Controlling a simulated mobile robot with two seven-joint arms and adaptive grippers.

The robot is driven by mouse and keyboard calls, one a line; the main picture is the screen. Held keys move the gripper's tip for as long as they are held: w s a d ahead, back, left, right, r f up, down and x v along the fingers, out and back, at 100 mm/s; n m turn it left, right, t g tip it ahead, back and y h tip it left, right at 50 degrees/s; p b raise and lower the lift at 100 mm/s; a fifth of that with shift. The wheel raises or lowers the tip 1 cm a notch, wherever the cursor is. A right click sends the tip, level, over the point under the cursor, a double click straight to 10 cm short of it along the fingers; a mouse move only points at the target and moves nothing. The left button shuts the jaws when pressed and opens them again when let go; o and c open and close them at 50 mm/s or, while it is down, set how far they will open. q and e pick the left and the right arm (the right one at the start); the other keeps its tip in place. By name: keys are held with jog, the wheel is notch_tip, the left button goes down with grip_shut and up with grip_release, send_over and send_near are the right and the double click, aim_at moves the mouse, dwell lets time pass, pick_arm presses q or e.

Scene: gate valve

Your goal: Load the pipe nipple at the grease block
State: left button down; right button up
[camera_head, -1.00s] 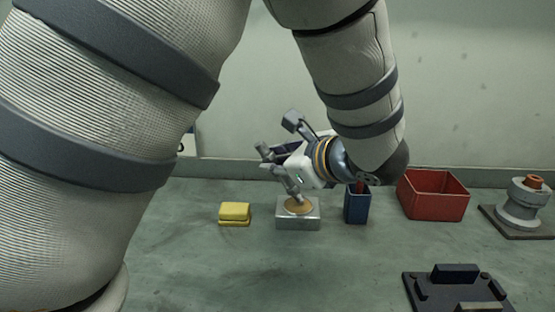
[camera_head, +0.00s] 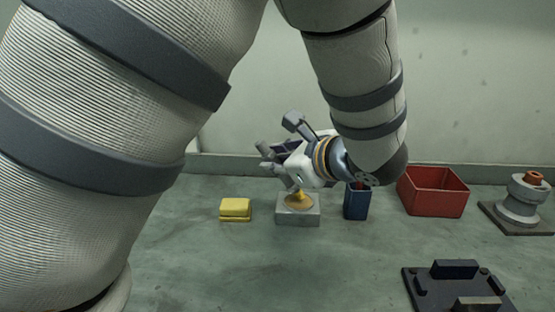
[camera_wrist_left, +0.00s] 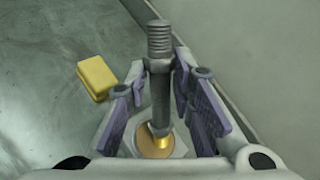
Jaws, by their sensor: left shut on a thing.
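The pipe nipple (camera_wrist_left: 160,48) is a grey threaded rod, held between the purple-padded fingers of my left gripper (camera_wrist_left: 158,92). In the head view the left gripper (camera_head: 282,170) is shut on it and hangs over the grease block (camera_head: 298,219). The block is a grey box with a round tan grease patch on top. My right gripper is out of view.
A yellow block (camera_head: 235,209) lies left of the grease block. A blue holder (camera_head: 356,205) stands close on the right, then a red bin (camera_head: 434,194) and a grey flanged valve part (camera_head: 520,203). A dark fixture (camera_head: 455,285) is at front right. The front middle is clear.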

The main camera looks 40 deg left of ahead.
pick_arm(q)
jog(key=shift+f, duration=0.1)
dwell(0.4)
notch_tip(320, 180, up, 7)
dwell(0.6)
dwell(0.6)
